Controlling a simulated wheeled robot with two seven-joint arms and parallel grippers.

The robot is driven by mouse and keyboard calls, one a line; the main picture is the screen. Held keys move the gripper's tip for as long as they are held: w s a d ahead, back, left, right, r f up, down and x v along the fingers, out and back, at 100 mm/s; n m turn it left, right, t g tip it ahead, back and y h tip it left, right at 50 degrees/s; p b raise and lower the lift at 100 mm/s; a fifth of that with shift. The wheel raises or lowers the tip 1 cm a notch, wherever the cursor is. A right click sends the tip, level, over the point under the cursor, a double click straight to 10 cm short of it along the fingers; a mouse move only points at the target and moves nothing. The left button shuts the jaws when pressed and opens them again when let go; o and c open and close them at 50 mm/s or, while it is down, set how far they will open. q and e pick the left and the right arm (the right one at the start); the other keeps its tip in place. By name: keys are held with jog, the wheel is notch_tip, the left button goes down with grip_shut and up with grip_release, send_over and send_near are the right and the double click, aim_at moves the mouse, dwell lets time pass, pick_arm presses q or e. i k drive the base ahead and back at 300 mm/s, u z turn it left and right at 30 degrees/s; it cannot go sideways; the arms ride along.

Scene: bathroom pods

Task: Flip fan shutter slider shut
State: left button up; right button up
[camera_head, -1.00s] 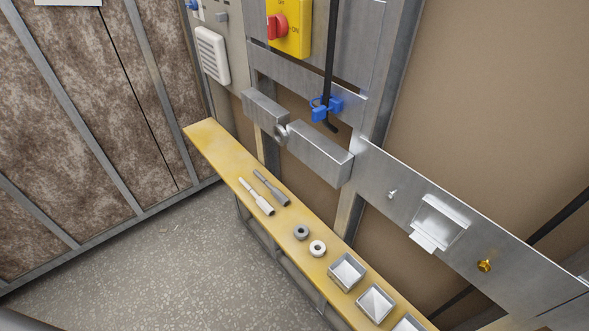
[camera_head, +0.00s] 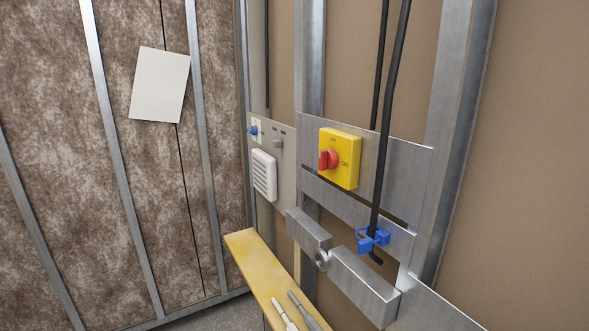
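A white louvred fan vent (camera_head: 264,174) is mounted on a grey metal panel (camera_head: 287,172) on the frame wall, left of the middle. Above it on the same panel is a small blue knob (camera_head: 254,130) on a white plate. Neither of my grippers is in view.
A yellow switch box (camera_head: 340,158) with a red rotary knob (camera_head: 328,159) is right of the vent. A blue clip (camera_head: 373,239) holds a hanging black cable. A metal bar assembly (camera_head: 362,285) juts out above a yellow shelf (camera_head: 255,264) with tools. Floor shows at bottom left.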

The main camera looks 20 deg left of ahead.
aim_at(277, 144)
jog(key=u, duration=0.05)
jog(key=k, duration=0.5)
jog(key=u, duration=1.35)
jog(key=i, duration=1)
jog(key=z, duration=1.7)
